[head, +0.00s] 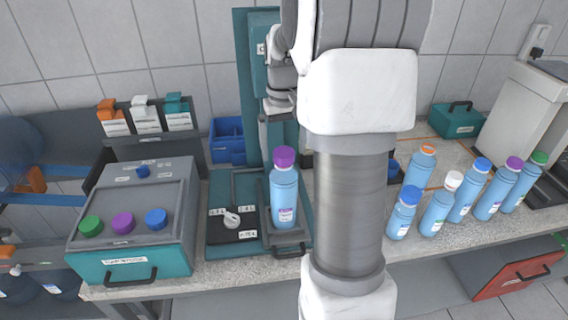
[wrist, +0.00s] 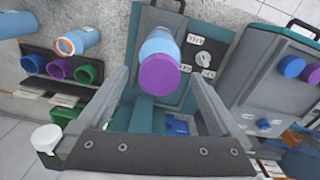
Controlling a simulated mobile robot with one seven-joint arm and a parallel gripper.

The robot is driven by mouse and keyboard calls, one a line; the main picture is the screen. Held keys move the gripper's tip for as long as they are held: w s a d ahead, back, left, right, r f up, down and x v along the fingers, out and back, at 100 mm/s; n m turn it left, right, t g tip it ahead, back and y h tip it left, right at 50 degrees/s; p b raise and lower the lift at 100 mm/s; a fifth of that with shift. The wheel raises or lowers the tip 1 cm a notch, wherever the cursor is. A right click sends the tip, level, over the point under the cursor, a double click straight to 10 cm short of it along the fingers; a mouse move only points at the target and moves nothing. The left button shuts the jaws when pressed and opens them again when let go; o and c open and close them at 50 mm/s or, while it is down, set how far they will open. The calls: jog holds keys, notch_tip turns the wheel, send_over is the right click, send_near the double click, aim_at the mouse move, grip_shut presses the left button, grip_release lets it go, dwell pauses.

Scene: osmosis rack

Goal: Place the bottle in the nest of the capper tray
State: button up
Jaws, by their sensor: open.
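The blue bottle with a purple cap (head: 284,195) stands upright on the teal capper tray (head: 217,190), at its right side, above the black front handle. Its base appears to sit at the nest, but the seat itself is hidden. In the wrist view the bottle's purple cap (wrist: 158,75) lies between the two fingers of my gripper (wrist: 159,73). The fingers are spread, with a gap visible on each side of the cap. The gripper is open and holds nothing. In the head view my arm covers the area right of the bottle.
The cap stock box (head: 130,262), with green, purple and blue caps, stands left of the tray. Several capped blue bottles (head: 462,200) stand on the counter at right. A blue bin (head: 227,140) is behind the tray. A black dial panel (head: 233,224) lies beside the bottle.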

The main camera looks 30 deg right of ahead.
jog(key=shift+r, duration=1.3)
jog(key=shift+a, duration=0.1)
jog(key=s+a+r+t+p, duration=0.1)
jog(key=s+a+r, duration=0.2)
jog(key=a, duration=0.3)
jog(key=s+a+r+n, duration=0.1)
jog(key=s+a+r, duration=0.2)
jog(key=a, duration=0.3)
jog(key=s+a+r+t+p, duration=0.1)
jog(key=s+a+r, duration=0.25)
jog(key=a, duration=0.25)
jog(key=s+a+f+n+t+b, duration=0.2)
jog(key=s+f+t, duration=0.1)
jog(key=s, duration=0.5)
jog(key=shift+f+t, duration=0.3)
jog(key=shift+f, duration=0.3)
jog(key=shift+a, duration=0.1)
jog(key=shift+c, duration=0.3)
